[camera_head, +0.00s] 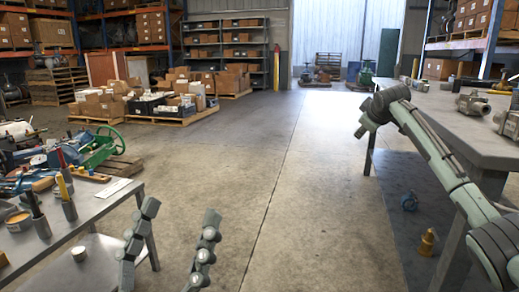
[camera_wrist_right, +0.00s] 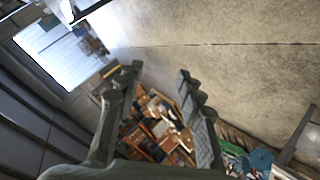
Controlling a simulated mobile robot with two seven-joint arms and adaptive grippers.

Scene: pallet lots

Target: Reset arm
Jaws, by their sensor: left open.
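My left gripper (camera_head: 181,213) is at the bottom of the head view, beside the left metal table. Its two fingers point up, stand well apart and hold nothing. My right arm (camera_head: 440,165) comes in from the right edge, in front of the right workbench. Its gripper (camera_head: 374,109) is small and seen from the side in the head view, near the bench's left end. In the right wrist view my right gripper (camera_wrist_right: 158,76) has its two fingers spread, with only distant boxes and floor seen between them.
The right workbench (camera_head: 430,108) carries several metal valve parts (camera_head: 473,104). The left table (camera_head: 105,205) holds tools and cans. Concrete floor (camera_head: 290,160) between is clear.

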